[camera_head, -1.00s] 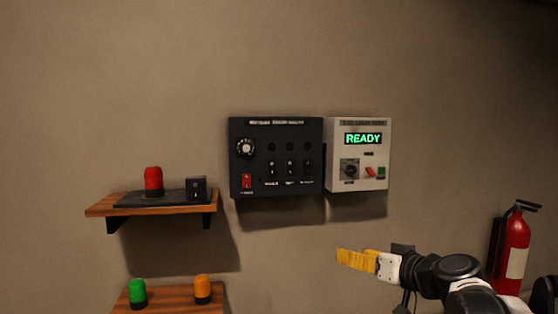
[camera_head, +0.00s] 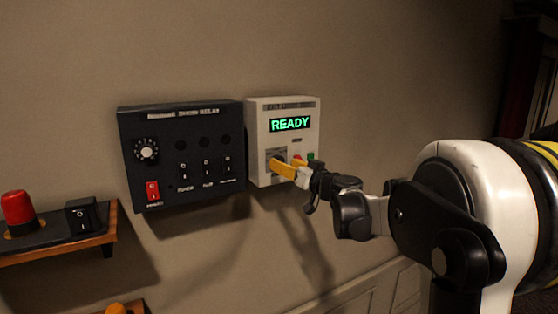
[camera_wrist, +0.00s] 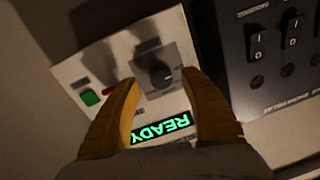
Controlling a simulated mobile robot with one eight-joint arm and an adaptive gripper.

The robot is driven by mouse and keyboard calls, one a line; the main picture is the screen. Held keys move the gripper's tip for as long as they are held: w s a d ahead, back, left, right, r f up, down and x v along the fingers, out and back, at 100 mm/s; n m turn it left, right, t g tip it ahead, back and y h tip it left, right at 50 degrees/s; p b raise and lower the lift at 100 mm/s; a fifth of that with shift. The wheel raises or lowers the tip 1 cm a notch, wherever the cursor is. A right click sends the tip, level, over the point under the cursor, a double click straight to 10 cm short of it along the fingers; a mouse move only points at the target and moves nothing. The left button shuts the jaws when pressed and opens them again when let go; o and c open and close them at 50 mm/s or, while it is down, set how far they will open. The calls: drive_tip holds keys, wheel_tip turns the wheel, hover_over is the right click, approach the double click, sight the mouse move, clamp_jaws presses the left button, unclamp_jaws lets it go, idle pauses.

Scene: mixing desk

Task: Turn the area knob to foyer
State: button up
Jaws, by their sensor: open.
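A white control box (camera_head: 257,128) hangs on the wall, its display (camera_head: 290,124) reading READY in green. It carries a dark rotary knob (camera_wrist: 158,73) on a grey square plate, seen upside down in the wrist view. The knob's labels are too small to read, so I cannot tell which position it points to. My gripper (camera_head: 282,167) is in front of this box, its yellow fingers partly covering the knob in the head view. In the wrist view the open fingers (camera_wrist: 163,80) lie on either side of the knob, apart from it; how far they are from the panel is unclear.
A red button (camera_wrist: 109,91) and green button (camera_wrist: 90,97) sit beside the knob. A shelf (camera_head: 60,252) stands lower left.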

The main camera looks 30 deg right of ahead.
drive_tip(key=shift+w+a, duration=0.15)
drive_tip(key=shift+w, duration=1)
drive_tip(key=shift+s+r, duration=0.1)
clamp_jaws()
drive_tip(key=shift+m, duration=0.3)
drive_tip(key=shift+a+m+t+h+b, duration=0.2)
drive_tip(key=shift+m+b, duration=1.35)
drive_tip(key=shift+m, duration=2.9)
drive_tip(key=shift+d+m+t+h+b, duration=0.3)
drive_tip(key=shift+m+b, duration=1.2)
drive_tip(key=shift+m, duration=2.95)
drive_tip(key=shift+a, duration=0.2)
